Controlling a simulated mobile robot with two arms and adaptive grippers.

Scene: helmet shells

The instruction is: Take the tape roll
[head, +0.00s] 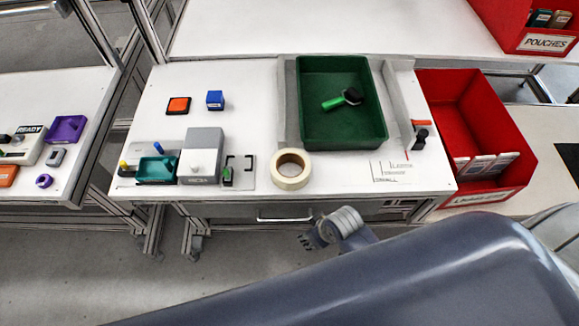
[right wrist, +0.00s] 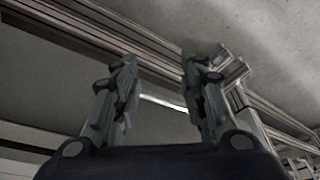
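The tape roll (head: 292,183) is a cream ring lying flat on the white table, hole up, near the front edge and just in front of the green tray. It is not recognisable in the right wrist view. My right gripper (head: 308,241) is in front of the table's front edge, to the right of and nearer than the roll, apart from it. The right wrist view shows its two fingers (right wrist: 160,65) spread, with nothing between them. My left gripper is not in view.
The green tray (head: 376,135) holds a green-handled roller (head: 342,100). A grey box (head: 203,150), a teal tray (head: 156,170) and small orange and blue blocks lie left. A red bin (head: 515,150) stands right. A drawer handle (head: 285,218) sits below the table edge.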

